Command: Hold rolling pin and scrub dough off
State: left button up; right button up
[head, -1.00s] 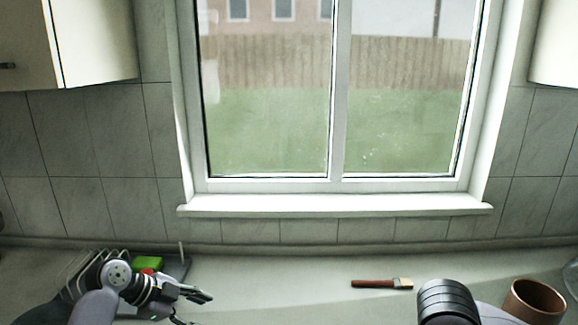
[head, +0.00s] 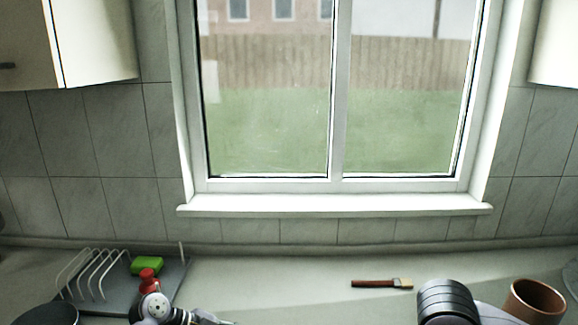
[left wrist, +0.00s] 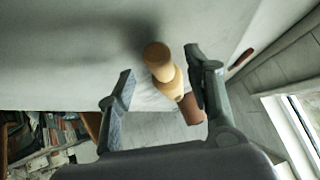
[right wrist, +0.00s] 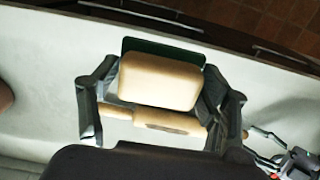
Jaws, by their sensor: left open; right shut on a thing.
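The wooden rolling pin shows end-on between my left fingers in the left wrist view (left wrist: 160,62), a knobbed end nearest. My left gripper (left wrist: 160,85) is open around the pin's line; contact is not visible. In the right wrist view the pin (right wrist: 168,121) lies across, with a darker patch on its barrel. My right gripper (right wrist: 158,80) is shut on a tan scrub sponge (right wrist: 160,82) with a dark green side, close beside the pin. In the head view, the pin, this sponge and the right gripper are out of sight; the left arm shows at the bottom edge.
A wooden-handled brush (head: 380,283) lies on the counter (head: 290,275). A brown pot (head: 535,300) stands at the right. The counter's middle is clear.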

pick_arm(q)
jog(key=shift+x, duration=1.6)
grip_shut()
